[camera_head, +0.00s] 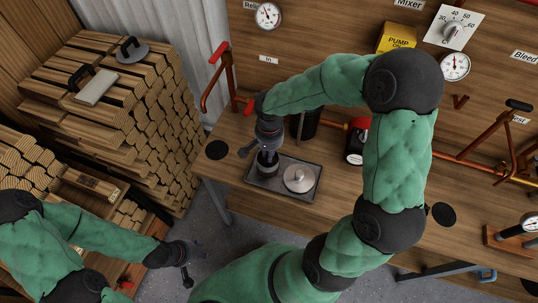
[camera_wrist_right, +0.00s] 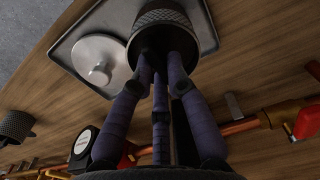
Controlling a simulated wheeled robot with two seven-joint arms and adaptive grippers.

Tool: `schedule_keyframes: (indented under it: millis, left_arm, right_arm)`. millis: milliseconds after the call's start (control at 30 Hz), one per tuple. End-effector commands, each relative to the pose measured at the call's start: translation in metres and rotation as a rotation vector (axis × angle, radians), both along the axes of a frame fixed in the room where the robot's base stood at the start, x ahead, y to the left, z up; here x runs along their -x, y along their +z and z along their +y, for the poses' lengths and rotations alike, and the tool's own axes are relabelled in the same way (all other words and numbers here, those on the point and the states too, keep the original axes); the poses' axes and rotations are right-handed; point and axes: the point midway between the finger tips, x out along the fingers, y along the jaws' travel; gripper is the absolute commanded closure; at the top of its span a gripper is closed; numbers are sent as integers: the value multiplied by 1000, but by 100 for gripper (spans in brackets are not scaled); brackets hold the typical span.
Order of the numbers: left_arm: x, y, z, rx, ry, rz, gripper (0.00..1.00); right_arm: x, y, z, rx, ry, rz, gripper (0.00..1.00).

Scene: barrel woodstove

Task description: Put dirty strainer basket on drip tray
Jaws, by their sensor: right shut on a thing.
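The dark mesh strainer basket (camera_head: 267,168) is at the left part of the grey drip tray (camera_head: 263,187). In the right wrist view the basket (camera_wrist_right: 158,19) is upright in front of the tray (camera_wrist_right: 206,32); I cannot tell whether it touches the tray's floor. My right gripper (camera_head: 268,152) is shut on the basket from above, and its fingers (camera_wrist_right: 160,58) reach into the basket's opening. My left gripper (camera_head: 189,267) hangs low at the left, away from the bench; its jaw opening is unclear.
A silver round lid with a knob (camera_head: 299,178) lies on the tray's right part. Behind the tray are a dark cylinder (camera_head: 303,124), a red-and-black device (camera_head: 356,143) and copper pipes. Another dark mesh cylinder (camera_wrist_right: 15,126) shows in the wrist view. Firewood stacks (camera_head: 130,110) stand left.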

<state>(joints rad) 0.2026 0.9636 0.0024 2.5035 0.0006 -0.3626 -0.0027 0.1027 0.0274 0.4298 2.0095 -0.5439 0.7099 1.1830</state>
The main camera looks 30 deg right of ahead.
Motion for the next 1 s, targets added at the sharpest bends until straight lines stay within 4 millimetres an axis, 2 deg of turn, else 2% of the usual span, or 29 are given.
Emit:
schedule_keyframes:
  millis: [67, 400, 433, 500, 867, 1000]
  left_arm:
    - [0, -4, 0, 0, 0, 0, 60]
    - [0, -6, 0, 0, 0, 0, 60]
    - [0, -6, 0, 0, 0, 0, 60]
    - [0, -5, 0, 0, 0, 0, 60]
    - [0, -4, 0, 0, 0, 0, 60]
    - [0, 1, 0, 0, 0, 0, 60]
  right_arm:
    - [0, -8, 0, 0, -1, 0, 100]
    - [0, -10, 0, 0, -1, -1, 100]
    - [0, -9, 0, 0, -1, 0, 78]
    - [0, -9, 0, 0, -1, 0, 60]
    - [0, -7, 0, 0, -1, 0, 60]
    - [-1, 4, 0, 0, -1, -4, 60]
